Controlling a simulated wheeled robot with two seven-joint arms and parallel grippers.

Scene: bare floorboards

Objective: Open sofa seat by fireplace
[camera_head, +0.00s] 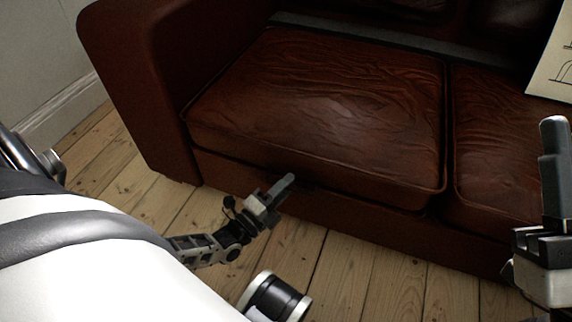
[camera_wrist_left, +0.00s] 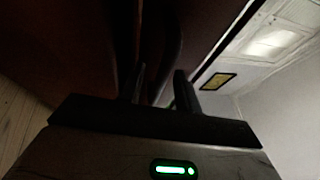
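The brown leather sofa has a left seat cushion (camera_head: 330,110) lying flat and a right seat cushion (camera_head: 500,140) beside it. My left gripper (camera_head: 284,186) is low at the front of the left seat, by the seam under the cushion's front edge. In the left wrist view its two fingers (camera_wrist_left: 160,88) stand apart, with dark reddish sofa surface (camera_wrist_left: 75,50) close in front. Whether they touch the sofa is too dark to tell. My right gripper (camera_head: 555,165) is at the right edge, in front of the right seat, fingers pointing up. Whether its fingers are apart is unclear. No fireplace shows.
The sofa's left arm (camera_head: 140,80) rises beside the left seat. A pale sheet with line drawings (camera_head: 555,65) is at the upper right. Bare floorboards (camera_head: 350,270) lie in front of the sofa. A pale wall with a skirting board (camera_head: 60,112) is at the left.

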